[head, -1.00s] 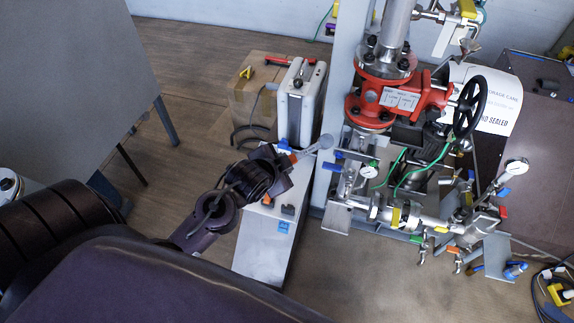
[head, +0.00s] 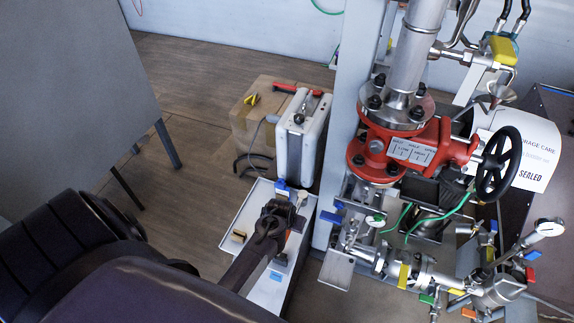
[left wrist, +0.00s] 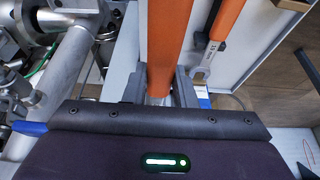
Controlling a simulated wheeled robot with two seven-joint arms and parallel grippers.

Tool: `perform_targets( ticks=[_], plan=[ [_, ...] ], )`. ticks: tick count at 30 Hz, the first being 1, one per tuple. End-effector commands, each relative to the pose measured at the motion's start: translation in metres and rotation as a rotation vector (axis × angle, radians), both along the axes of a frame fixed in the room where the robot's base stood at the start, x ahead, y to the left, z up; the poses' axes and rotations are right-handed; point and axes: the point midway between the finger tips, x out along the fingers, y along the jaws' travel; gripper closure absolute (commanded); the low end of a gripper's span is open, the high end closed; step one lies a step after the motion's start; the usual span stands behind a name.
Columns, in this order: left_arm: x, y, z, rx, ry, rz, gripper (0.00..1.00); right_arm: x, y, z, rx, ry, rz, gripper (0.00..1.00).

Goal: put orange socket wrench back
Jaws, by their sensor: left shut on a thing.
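The orange socket wrench (left wrist: 166,42) is between the fingers of my left gripper (left wrist: 160,90), its orange handle filling the middle of the left wrist view. In the head view my left gripper (head: 281,216) is over the top of a narrow white stand (head: 236,216). Only a little orange and a grey end show around the gripper there; most of the wrench is hidden. I cannot tell whether the wrench touches the stand. Another orange-handled tool with a grey open jaw (left wrist: 208,62) lies beside it in the left wrist view. My right gripper is not in view.
A red valve (head: 400,150) with a black handwheel (head: 498,164) and pipework stands right of the stand. A grey-white case (head: 303,140) and cardboard box (head: 252,128) stand behind it. Wooden floor (head: 185,205) is clear to the left.

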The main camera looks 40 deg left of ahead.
Motion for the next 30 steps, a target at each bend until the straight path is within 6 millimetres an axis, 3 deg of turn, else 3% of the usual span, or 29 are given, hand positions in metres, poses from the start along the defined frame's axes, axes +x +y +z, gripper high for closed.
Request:
perform_targets(
  ticks=[3,9,12,15,22,30],
  plan=[
    [-0.001,0.000,-0.001,-0.004,0.001,0.004,1.00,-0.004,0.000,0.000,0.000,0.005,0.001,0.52],
    [0.000,0.000,0.000,-0.002,0.000,0.002,1.00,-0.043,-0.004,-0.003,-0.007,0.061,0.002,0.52],
    [0.000,0.000,0.001,-0.002,0.000,0.002,1.00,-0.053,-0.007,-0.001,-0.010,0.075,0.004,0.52],
    [-0.001,0.000,0.004,-0.003,0.000,0.003,1.00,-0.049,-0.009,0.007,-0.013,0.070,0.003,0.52],
    [-0.002,0.000,-0.028,-0.004,0.001,0.003,1.00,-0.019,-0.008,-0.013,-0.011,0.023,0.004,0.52],
    [-0.001,0.000,-0.056,-0.003,-0.001,0.002,1.00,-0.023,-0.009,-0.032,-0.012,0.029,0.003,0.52]
  ],
)
